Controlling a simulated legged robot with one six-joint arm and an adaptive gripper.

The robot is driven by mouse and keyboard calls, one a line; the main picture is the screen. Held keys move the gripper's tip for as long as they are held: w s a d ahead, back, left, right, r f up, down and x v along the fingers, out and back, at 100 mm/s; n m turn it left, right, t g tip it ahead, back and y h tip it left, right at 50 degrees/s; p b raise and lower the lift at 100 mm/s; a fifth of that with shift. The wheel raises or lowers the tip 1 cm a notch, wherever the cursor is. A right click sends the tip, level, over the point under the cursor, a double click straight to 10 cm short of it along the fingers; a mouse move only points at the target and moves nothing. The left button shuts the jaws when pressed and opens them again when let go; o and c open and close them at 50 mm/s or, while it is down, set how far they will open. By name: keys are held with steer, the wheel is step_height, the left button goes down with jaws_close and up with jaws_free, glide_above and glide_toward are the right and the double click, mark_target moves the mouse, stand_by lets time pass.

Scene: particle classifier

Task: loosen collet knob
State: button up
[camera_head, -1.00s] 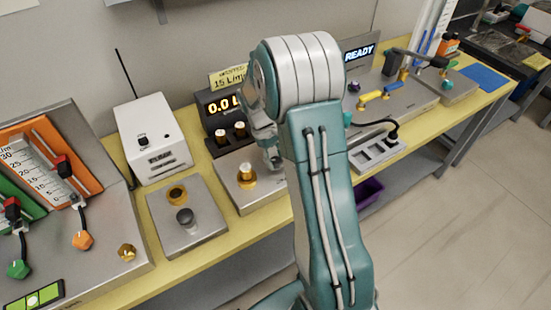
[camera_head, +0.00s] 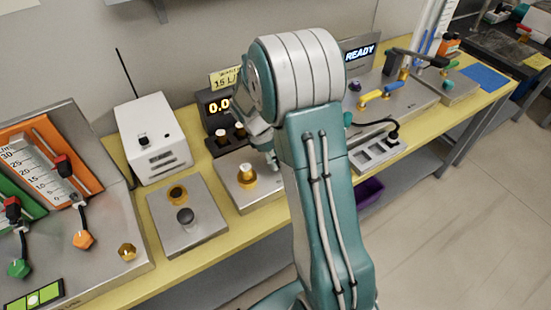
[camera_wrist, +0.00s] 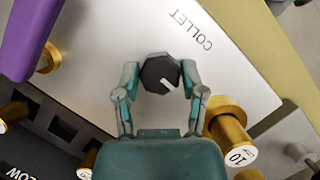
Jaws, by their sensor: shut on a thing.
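The collet knob (camera_wrist: 160,74) is a dark, many-sided knob with a white pointer mark, on a silver plate (camera_wrist: 235,60) lettered COLLET in the wrist view. My gripper (camera_wrist: 160,80) has a finger on either side of the knob and is shut on it. The pointer mark is toward the lower right of the knob. In the head view my arm hides the knob, and only part of the gripper (camera_head: 268,150) shows beside the arm.
A gold post marked 10 (camera_wrist: 228,128) stands close to one finger. A purple part (camera_wrist: 22,35) is at upper left in the wrist view. A dark display box (camera_head: 216,120) and a white box (camera_head: 150,140) stand left of my arm in the head view.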

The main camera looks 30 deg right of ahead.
steer(key=shift+w+r, duration=0.1)
steer(key=shift+w, duration=0.15)
steer(key=o, duration=1.2)
steer(key=shift+c, duration=0.2)
steer(key=shift+a, duration=0.1)
steer(key=shift+s, duration=0.1)
steer(key=v, duration=1.2)
